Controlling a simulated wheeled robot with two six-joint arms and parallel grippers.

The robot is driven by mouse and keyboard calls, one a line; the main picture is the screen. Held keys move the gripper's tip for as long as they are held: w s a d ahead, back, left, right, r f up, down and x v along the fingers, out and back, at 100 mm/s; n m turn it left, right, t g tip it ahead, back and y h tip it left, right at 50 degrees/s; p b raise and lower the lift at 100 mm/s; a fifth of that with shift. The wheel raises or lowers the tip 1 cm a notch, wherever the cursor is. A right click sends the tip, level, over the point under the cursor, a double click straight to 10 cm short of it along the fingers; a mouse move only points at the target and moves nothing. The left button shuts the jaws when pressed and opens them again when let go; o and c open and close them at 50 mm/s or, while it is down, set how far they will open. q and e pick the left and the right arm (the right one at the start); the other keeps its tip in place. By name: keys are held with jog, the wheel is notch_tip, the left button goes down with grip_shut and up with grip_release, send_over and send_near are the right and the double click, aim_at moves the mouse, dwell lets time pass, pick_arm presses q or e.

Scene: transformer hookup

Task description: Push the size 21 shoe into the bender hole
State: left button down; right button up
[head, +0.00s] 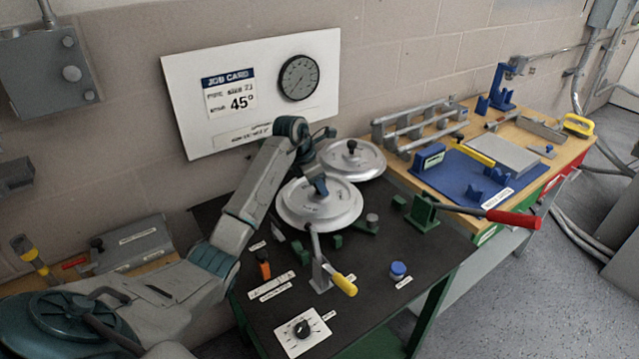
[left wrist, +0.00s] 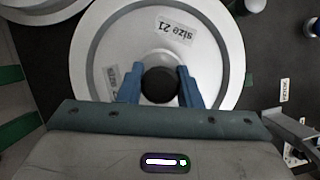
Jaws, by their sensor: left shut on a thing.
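The size 21 shoe (head: 300,212) is a white-grey disc over the black bench top, with its printed label readable in the left wrist view (left wrist: 213,62). My left gripper (head: 320,187) is above its middle. In the left wrist view, the blue fingers (left wrist: 158,88) are shut on the shoe's black knob (left wrist: 160,85). The bender hole is hidden under the disc, and I cannot tell whether the shoe is seated or raised. A second white shoe (head: 365,163) with a black knob lies just behind it. My right gripper is not in view.
A lever with a yellow handle (head: 344,284) stands in front of the shoe. A red-handled lever (head: 514,218) reaches out to the right. A blue knob (head: 398,269) and a dial plate (head: 303,332) are near the front. The job card (head: 230,96) reads 45°.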

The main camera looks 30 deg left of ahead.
pick_arm(q)
jog(key=shift+f+b, duration=0.65)
jog(key=shift+f, duration=0.3)
jog(key=c, duration=0.9)
grip_release()
jog(key=shift+r, duration=0.1)
jog(key=shift+c, duration=0.2)
jog(key=shift+r+p, duration=1.5)
jog(key=shift+r, duration=0.95)
